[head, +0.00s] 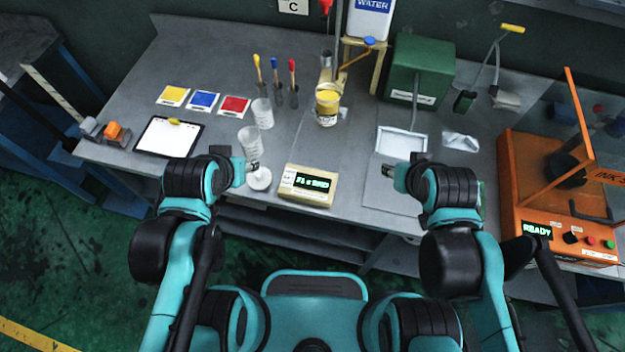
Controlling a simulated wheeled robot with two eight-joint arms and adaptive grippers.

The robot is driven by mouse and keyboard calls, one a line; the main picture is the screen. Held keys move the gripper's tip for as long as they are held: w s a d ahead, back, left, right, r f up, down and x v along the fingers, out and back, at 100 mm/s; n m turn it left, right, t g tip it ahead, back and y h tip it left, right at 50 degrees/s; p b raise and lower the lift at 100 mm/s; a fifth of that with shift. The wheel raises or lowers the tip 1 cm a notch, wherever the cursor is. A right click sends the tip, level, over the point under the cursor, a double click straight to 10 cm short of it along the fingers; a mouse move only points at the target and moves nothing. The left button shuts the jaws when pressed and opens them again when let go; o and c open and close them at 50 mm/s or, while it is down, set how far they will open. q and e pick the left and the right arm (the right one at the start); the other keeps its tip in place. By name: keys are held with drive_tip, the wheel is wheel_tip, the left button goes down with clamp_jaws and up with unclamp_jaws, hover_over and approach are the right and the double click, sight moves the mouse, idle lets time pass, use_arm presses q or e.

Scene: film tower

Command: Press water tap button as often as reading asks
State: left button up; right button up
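A white container labelled WATER (369,20) stands on a yellow stand at the back. A round blue button (369,41) sits at its base, above a yellow arm leading down toward a yellow-and-white cup (327,105). A beige box with a green lit display (312,181) stands at the table's front; its small text looks like "71 s BAD", but I cannot read it surely. My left gripper (243,168) is left of the box, near a clear stemmed cylinder. My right gripper (388,170) is over a grey plate, far from the button. Neither gripper's finger opening is clear.
A clear cylinder (251,150) and a cup (263,113) stand at left, near dark tubes with coloured droppers (276,85). A green box (420,70) stands right of the water. An orange machine (545,185) reading READY stands far right. The centre is fairly clear.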

clamp_jaws()
idle(1.4)
